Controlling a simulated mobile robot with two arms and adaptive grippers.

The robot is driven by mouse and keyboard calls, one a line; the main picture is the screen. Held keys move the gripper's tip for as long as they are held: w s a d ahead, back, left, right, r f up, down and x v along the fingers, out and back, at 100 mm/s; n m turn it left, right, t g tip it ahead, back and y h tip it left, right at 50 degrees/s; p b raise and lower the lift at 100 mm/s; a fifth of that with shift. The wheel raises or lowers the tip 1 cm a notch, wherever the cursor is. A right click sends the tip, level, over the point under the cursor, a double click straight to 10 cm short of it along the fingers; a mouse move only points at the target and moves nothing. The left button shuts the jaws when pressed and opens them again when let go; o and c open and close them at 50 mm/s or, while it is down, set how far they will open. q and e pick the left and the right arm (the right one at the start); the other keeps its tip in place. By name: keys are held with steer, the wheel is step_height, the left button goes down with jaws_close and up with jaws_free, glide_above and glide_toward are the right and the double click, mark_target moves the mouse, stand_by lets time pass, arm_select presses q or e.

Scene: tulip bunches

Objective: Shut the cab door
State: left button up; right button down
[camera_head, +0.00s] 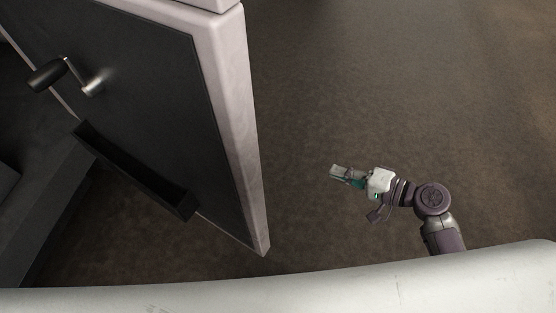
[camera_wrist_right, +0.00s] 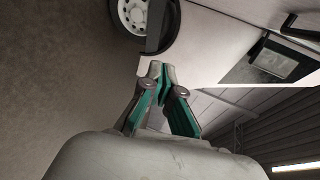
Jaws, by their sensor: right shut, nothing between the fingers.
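The cab door (camera_head: 150,100) stands open in the head view, its dark inner panel facing me and its pale edge (camera_head: 235,130) toward the right. A window crank (camera_head: 65,72) and a dark door pocket (camera_head: 135,170) are on the inner panel. My right gripper (camera_head: 337,172) is to the right of the door, apart from it, over the brown ground. In the right wrist view its fingers (camera_wrist_right: 158,72) are together with nothing between them. My left gripper is in neither view.
The dark cab interior (camera_head: 35,190) lies left of the door. My white body fills the bottom of the head view. Open brown ground (camera_head: 400,80) is right of the door. A wheel (camera_wrist_right: 145,15) and pale vehicle bodywork (camera_wrist_right: 205,30) show in the right wrist view.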

steer(key=s+a+r+n+g+y, duration=0.1)
steer(key=s+a+r+n+y, duration=0.15)
steer(key=r, duration=0.45)
steer(key=s+a+r+n+g+y, duration=0.1)
steer(key=s+a+r+y, duration=0.2)
steer(key=r, duration=0.5)
arm_select(q)
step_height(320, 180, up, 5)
steer(key=p, duration=0.6)
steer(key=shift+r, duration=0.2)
arm_select(e)
steer(key=w+a, duration=0.1)
steer(key=a, duration=0.9)
steer(key=shift+a+f, duration=0.3)
steer(key=shift+f, duration=0.05)
steer(key=shift+w+m+h, duration=0.15)
steer(key=shift+m+h, duration=0.1)
